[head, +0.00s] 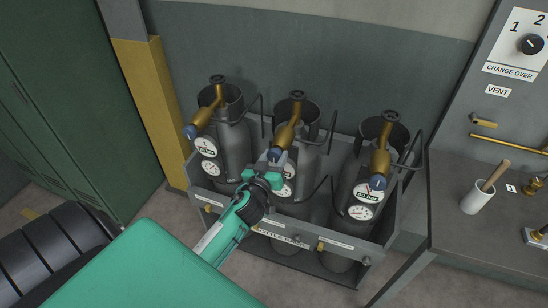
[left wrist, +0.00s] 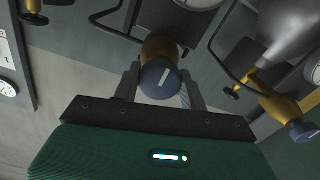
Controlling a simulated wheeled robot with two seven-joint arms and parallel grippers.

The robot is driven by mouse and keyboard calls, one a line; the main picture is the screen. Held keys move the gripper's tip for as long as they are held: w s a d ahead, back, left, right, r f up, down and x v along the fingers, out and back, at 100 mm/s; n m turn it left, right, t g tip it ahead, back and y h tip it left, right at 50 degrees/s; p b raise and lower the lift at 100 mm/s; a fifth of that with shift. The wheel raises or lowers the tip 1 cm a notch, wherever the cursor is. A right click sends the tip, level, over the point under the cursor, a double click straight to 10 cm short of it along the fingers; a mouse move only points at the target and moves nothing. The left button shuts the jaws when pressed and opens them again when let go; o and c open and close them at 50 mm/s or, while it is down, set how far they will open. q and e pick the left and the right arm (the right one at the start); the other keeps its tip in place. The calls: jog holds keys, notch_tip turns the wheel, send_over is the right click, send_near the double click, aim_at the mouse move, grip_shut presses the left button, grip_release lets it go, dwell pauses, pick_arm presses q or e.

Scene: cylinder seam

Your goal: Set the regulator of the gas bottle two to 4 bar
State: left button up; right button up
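Three dark gas bottles stand in a grey rack in the head view; I take the middle bottle (head: 302,160) as number two. Its brass regulator (head: 288,132) slants down toward me and ends in a blue knob (head: 274,154). My left gripper (head: 268,172) is at this knob. In the left wrist view the blue knob (left wrist: 159,82), with a white mark, sits between the two fingers (left wrist: 160,90). Whether both fingers press on it is unclear. The middle bottle's gauges (head: 287,181) are partly hidden by the gripper. My right gripper is not in view.
The left bottle (head: 236,140) and right bottle (head: 350,180) carry similar brass regulators close by. Bent black pipes rise between the bottles. A bench (head: 455,235) with a white cup (head: 477,199) stands right; a green locker (head: 80,100) stands left.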

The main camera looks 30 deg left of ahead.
pick_arm(q)
jog(key=m, duration=0.5)
dwell(0.3)
jog(key=o, duration=1)
jog(key=shift+c, duration=0.2)
jog(key=b+v, duration=0.3)
jog(key=v, duration=1.1)
